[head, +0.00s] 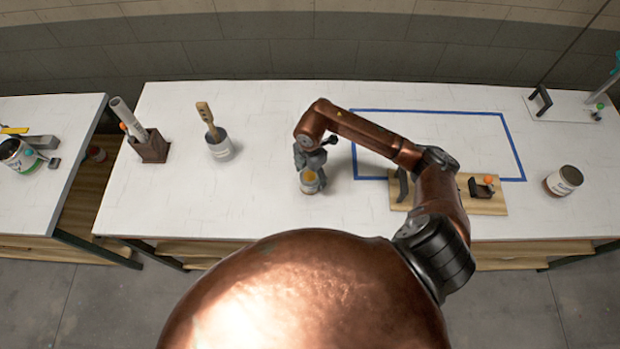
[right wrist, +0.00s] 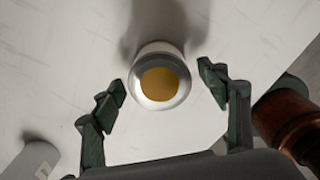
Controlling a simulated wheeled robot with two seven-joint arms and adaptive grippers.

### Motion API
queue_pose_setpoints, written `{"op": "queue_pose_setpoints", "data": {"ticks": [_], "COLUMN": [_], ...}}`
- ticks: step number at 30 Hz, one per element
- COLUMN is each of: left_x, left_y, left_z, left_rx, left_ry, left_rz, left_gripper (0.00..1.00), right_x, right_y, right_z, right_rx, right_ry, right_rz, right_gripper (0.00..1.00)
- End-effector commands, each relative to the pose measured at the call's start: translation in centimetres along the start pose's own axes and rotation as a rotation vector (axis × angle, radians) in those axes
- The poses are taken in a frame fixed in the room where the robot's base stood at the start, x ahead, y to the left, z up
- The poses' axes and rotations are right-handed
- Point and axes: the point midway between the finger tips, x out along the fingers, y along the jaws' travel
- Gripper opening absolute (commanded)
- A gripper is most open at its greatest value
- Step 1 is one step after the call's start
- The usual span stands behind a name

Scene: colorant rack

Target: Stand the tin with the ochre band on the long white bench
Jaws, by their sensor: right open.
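A small tin with an ochre round top (head: 310,184) stands upright on the long white bench (head: 270,215), near its front edge. Its side is mostly hidden, so I cannot make out a band. In the right wrist view the tin's ochre top (right wrist: 160,84) lies between the fingertips, with a gap on each side. My right gripper (head: 311,172) is open and points down at the tin; the fingers do not appear to touch it. My left gripper is not in view.
A grey pot with a wooden tool (head: 220,150) and a brown holder with tubes (head: 152,149) stand to the left. A wooden board with black fixtures (head: 488,204) and another tin (head: 563,181) are at right. The blue-taped rectangle (head: 435,110) is mostly clear.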

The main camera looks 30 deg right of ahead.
Motion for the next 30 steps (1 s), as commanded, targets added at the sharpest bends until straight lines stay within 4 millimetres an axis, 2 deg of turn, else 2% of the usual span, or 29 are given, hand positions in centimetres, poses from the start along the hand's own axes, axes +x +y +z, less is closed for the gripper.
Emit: {"op": "queue_pose_setpoints", "data": {"ticks": [6, 13, 18, 30], "left_x": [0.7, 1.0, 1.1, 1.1], "left_y": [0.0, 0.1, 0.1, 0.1], "left_z": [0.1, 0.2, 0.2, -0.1], "left_rx": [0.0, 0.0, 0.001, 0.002], "left_ry": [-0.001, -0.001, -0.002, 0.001], "left_rz": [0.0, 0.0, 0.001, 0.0], "left_gripper": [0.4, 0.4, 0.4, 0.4], "right_x": [-4.8, -8.5, -9.6, -9.7], "right_y": [0.2, 0.1, 0.0, 0.0], "right_z": [0.1, 0.0, 0.0, 0.0], "right_rx": [-0.002, -0.001, -0.001, 0.0], "right_ry": [-0.002, 0.0, 0.0, 0.001], "right_rz": [0.006, 0.004, 0.001, 0.0], "right_gripper": [0.68, 0.68, 0.68, 0.68]}}
